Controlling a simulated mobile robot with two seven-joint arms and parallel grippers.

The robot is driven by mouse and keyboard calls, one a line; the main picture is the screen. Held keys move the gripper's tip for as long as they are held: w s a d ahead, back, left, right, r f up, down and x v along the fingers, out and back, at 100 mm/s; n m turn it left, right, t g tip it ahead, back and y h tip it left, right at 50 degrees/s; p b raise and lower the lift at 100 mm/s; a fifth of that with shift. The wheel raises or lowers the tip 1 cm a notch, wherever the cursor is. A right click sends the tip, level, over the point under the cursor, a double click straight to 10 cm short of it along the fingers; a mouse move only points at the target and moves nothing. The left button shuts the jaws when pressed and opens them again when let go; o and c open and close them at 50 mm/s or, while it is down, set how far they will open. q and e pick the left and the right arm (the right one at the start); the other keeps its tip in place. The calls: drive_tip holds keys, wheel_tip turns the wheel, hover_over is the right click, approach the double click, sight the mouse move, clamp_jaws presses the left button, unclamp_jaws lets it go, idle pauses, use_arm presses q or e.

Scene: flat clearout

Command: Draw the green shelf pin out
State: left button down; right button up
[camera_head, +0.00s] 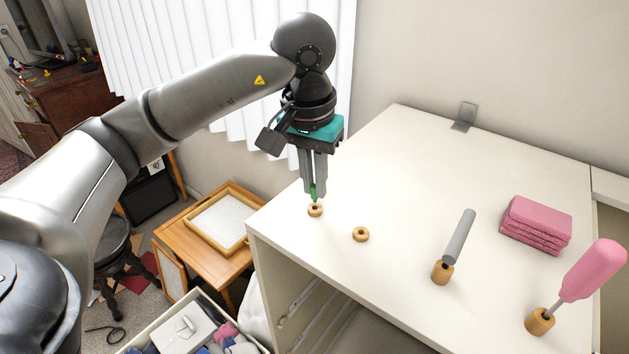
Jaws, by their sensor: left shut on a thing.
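The green shelf pin (314,192) stands upright at the wooden ring socket (315,210) near the left corner of the white cabinet top. My left gripper (314,185) points down above that socket and is shut on the green pin's upper part. The pin's lower end meets the ring; I cannot tell how deep it sits. My right gripper does not show.
An empty wooden ring (360,234) lies to the right. A grey-handled tool (459,240) and a pink-handled tool (593,270) stand in wooden holders. Folded pink cloths (536,224) lie at the right. The cabinet top's (400,170) middle is clear.

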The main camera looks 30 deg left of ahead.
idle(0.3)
use_arm(q)
drive_tip(key=shift+r+p, duration=1.2)
drive_tip(key=shift+r, duration=0.8)
